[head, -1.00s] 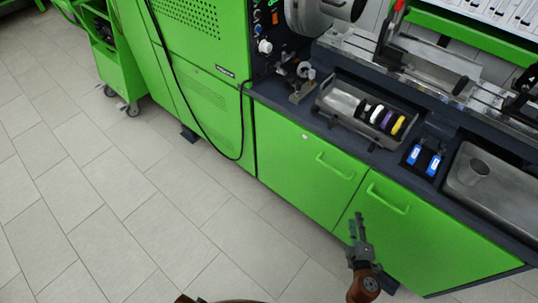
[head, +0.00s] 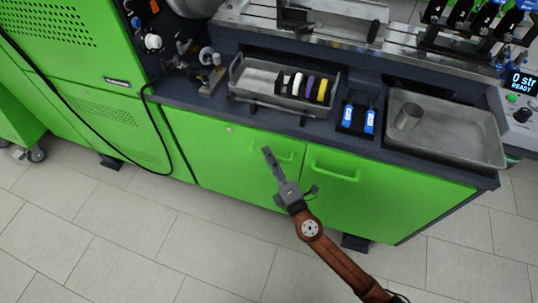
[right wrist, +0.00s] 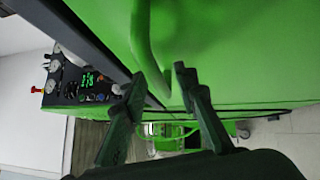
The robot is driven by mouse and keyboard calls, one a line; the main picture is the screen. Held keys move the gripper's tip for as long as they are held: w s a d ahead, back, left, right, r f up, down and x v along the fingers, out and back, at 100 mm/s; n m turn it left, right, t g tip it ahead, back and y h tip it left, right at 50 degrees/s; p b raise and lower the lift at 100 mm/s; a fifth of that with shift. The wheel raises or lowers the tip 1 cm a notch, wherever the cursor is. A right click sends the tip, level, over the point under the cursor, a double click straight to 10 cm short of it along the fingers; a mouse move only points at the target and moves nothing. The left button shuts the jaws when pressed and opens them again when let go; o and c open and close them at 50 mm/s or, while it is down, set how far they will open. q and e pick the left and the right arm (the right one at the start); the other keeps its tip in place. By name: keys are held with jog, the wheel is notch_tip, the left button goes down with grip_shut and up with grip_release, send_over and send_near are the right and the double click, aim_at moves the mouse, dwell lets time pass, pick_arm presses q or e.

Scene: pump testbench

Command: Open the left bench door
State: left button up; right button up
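The left bench door (head: 225,165) is a green panel under the worktop, shut flush with the bench front. Its green bar handle (head: 285,154) is partly hidden by my right gripper (head: 268,153) in the head view. In the right wrist view the handle (right wrist: 144,35) runs down close to the gap between the fingertips of my right gripper (right wrist: 157,80). The fingers are apart, one on each side of the handle's line; I cannot tell whether they touch it. My left gripper is not in view.
The right bench door (head: 375,200), also shut, has its own handle (head: 335,172). Above are a grey tray (head: 240,82) with coloured rings, blue-labelled items (head: 370,121) and a metal basin (head: 460,140). A black cable (head: 135,160) hangs at left. The floor in front is clear.

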jog(key=shift+w+a, duration=0.1)
jog(key=shift+w, duration=0.2)
jog(key=shift+c, duration=0.5)
grip_shut()
